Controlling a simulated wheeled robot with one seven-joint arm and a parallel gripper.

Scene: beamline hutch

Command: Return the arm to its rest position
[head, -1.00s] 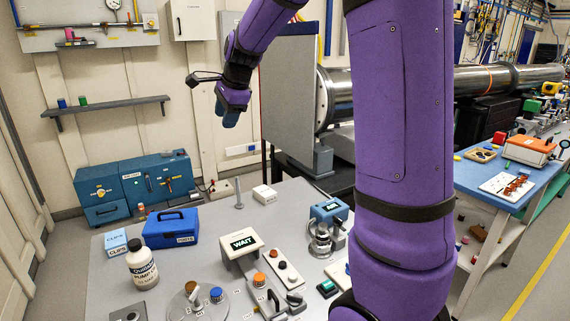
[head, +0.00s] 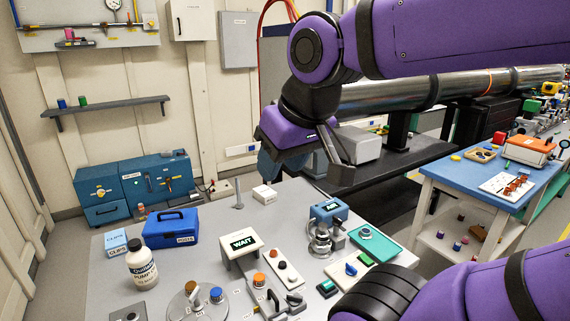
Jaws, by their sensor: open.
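My purple arm spans the right half of the head view. One link crosses the upper right, and another part of my arm fills the lower right corner. My gripper (head: 305,168) hangs at the end of the arm, right of the middle, above the back edge of the grey table (head: 215,222). It is tilted downward, with its dark fingers apart. I see nothing between them. The gap between the fingertips is partly hidden by the wrist. The gripper appears clear of the things on the table.
The table holds a blue box (head: 170,228), a white bottle (head: 141,264), a WAIT display (head: 241,243), a teal panel (head: 375,243) and several knobs. A steel pipe (head: 395,92) runs behind my arm. A blue-topped bench (head: 450,170) stands at the right.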

